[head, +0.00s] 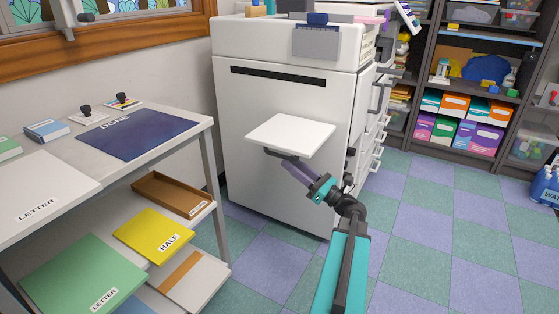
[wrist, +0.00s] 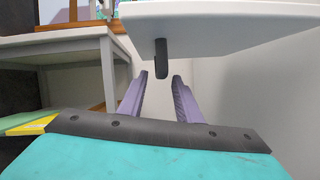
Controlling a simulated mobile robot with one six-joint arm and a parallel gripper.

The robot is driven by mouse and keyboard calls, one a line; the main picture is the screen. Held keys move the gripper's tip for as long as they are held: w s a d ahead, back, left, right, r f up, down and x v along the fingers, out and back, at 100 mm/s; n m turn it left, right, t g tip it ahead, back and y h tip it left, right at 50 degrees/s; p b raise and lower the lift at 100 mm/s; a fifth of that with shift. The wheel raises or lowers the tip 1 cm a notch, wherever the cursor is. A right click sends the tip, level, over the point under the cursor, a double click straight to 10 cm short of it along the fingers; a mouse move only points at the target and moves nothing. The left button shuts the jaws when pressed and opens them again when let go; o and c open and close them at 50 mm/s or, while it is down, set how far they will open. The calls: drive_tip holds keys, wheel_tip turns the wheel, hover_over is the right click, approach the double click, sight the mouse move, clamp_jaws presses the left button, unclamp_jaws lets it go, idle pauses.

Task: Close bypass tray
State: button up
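The bypass tray (head: 292,134) is a white flat panel standing out level from the copier's side, open. In the wrist view its pale edge and underside (wrist: 230,28) fill the upper right. A dark handle (wrist: 161,57) hangs under its edge. My gripper (head: 287,166) is just below the tray, pointing up toward it. In the wrist view my two purple fingers (wrist: 160,80) are apart with an empty gap. The handle appears just beyond the fingertips, in line with the gap; I cannot tell whether they touch it.
The white copier (head: 285,88) stands against the wall, with drawer handles on its right side. A worktable (head: 190,140) with paper stacks and a lower shelf stands at the left. Shelves (head: 478,75) line the back right. The checkered floor (head: 430,220) at the right is clear.

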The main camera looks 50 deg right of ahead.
sight(281, 156)
drive_tip(key=shift+b+x, duration=0.6)
drive_tip(key=shift+x, duration=2.1)
clamp_jaws()
